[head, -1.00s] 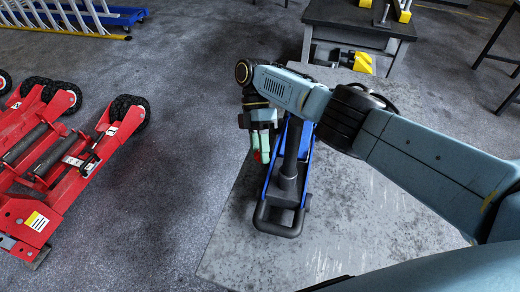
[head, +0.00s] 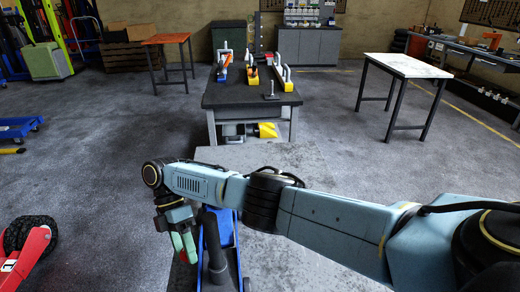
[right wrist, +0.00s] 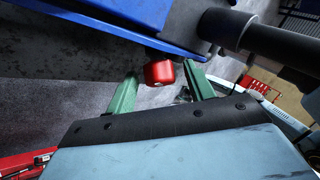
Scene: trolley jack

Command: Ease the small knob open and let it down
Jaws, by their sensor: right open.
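The small red knob (right wrist: 159,72) sticks out from the side of the blue trolley jack (right wrist: 120,22) in the right wrist view. My right gripper (right wrist: 161,75) is open, with one green finger on each side of the knob; I cannot tell whether either finger touches it. In the head view the right gripper (head: 184,246) points down just left of the blue jack (head: 228,228), and the fingers mostly hide the knob. The jack's black handle part (head: 217,264) stands beside the gripper. My left gripper is not in view.
A grey plate (head: 310,165) lies under the jack. A dark workbench (head: 250,97) with clamp-like tools stands behind it. A white-topped table (head: 408,66) stands at the right. Open floor lies between.

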